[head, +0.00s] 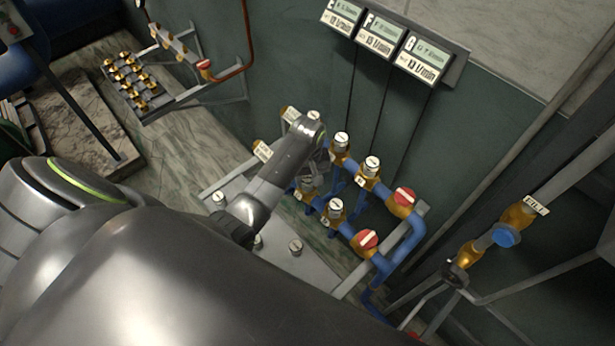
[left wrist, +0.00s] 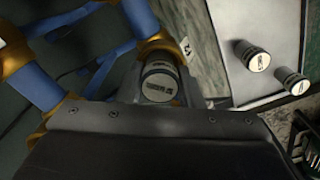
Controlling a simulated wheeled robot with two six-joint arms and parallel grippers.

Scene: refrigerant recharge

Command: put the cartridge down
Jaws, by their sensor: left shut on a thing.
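My left gripper (head: 316,178) reaches down over the pipe rack in the head view, with its fingers partly hidden by the wrist. In the left wrist view the gripper (left wrist: 158,100) is shut on a dark cartridge (left wrist: 160,82) with a pale, lettered end cap. A brass fitting (left wrist: 163,47) is right beside the cartridge; I cannot tell whether it sits in it. The held cartridge is not clear in the head view. My right gripper is not in view.
A grey plate (head: 318,277) holds several loose cartridges, one at its front (head: 296,247). Capped cartridges (head: 372,165) and red-topped valves (head: 404,197) crowd the blue pipes (head: 402,245) right of the gripper. Flow displays (head: 380,40) hang on the wall behind.

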